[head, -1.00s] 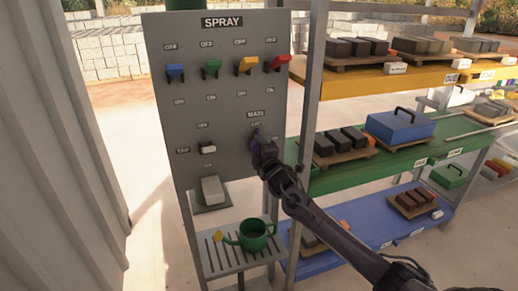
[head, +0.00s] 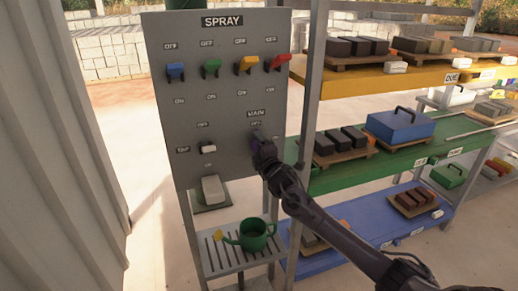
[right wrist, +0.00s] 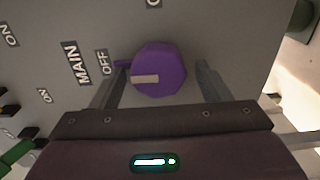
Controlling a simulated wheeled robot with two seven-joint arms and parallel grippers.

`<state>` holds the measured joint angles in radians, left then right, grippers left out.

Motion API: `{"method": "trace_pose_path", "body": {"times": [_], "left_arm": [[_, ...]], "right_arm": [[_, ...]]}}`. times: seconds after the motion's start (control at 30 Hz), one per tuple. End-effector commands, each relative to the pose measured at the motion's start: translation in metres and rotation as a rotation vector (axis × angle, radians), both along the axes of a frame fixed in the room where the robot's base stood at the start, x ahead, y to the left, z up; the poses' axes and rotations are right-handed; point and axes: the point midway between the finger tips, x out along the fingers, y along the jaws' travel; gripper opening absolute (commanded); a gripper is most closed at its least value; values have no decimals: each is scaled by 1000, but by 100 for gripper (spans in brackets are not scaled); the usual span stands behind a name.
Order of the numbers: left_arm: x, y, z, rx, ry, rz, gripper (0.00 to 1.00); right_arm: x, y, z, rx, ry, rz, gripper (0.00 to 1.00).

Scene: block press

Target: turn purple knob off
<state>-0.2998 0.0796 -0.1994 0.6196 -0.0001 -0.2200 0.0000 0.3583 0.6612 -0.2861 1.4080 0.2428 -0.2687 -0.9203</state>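The purple knob (right wrist: 158,70) sits on the grey panel (head: 225,110), beside the OFF label under MAIN. In the right wrist view its small purple tab points left, towards OFF, and a pale bar marks its face. My right gripper (right wrist: 160,82) is open, with one finger on each side of the knob. Gaps show between the fingers and the knob. In the head view my right gripper (head: 258,140) reaches the panel below MAIN and largely hides the knob. My left gripper is not in view.
Blue (head: 175,71), green (head: 211,68), yellow (head: 247,65) and red (head: 279,62) switches line the panel top under SPRAY. A white switch (head: 208,149) is left of my gripper. A green watering can (head: 252,235) stands on the slatted shelf below. Shelves stand close on the right.

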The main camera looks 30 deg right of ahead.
Motion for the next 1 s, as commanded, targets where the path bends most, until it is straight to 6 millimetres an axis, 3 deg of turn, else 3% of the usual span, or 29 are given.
{"method": "trace_pose_path", "body": {"times": [0.27,0.7,1.0], "left_arm": [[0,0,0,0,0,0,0],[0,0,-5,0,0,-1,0],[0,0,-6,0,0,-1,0]], "right_arm": [[-4,1,0,1,0,0,70],[-64,15,-2,-1,2,0,70],[-76,18,0,1,-1,0,70]]}}
